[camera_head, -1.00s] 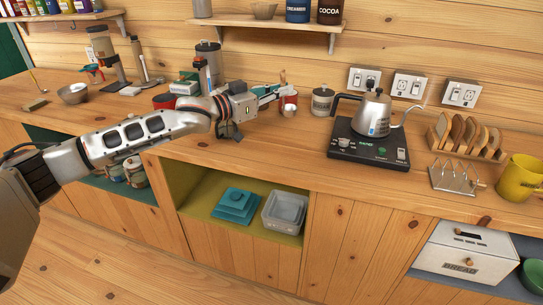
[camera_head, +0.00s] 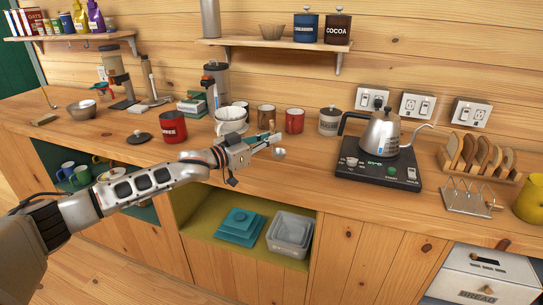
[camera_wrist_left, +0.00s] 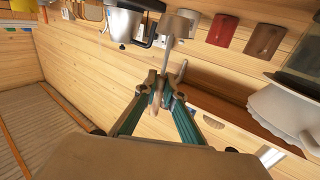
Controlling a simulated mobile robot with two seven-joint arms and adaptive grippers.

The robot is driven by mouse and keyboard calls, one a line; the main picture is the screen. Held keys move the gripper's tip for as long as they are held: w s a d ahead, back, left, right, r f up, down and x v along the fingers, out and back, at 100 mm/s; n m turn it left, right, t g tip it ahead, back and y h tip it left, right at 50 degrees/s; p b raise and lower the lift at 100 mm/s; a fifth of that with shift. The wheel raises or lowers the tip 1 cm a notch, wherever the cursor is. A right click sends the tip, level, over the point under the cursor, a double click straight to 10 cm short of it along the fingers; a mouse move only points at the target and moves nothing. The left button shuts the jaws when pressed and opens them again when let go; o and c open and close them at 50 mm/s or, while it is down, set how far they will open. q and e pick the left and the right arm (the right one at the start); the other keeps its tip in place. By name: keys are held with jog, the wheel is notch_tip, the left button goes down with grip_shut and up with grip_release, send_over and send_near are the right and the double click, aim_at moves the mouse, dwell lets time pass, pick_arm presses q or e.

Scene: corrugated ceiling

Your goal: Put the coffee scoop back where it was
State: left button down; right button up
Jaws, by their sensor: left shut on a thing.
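The coffee scoop (camera_head: 279,153) is a small silver bowl at the end of my left gripper (camera_head: 266,140). That gripper is shut on the scoop's handle, above the front part of the counter and left of the scale. In the left wrist view the fingertips (camera_wrist_left: 167,93) close on the thin handle (camera_wrist_left: 171,66), which points away from me. A red canister (camera_head: 172,128) with partly readable lettering stands without a lid at the left. A dark lid (camera_head: 138,137) lies beside it. My right gripper is not in view.
A kettle (camera_head: 384,131) stands on a black scale (camera_head: 378,170) to the right. The counter front left of the gripper is mostly clear.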

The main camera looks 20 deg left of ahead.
aim_at(273, 152)
pick_arm(q)
jog(key=shift+f+b, duration=0.4)
jog(key=shift+f, duration=2.15)
jog(key=shift+f, duration=0.1)
jog(key=shift+f, duration=0.1)
jog(key=c, duration=2.1)
grip_release()
jog(key=shift+c, duration=0.2)
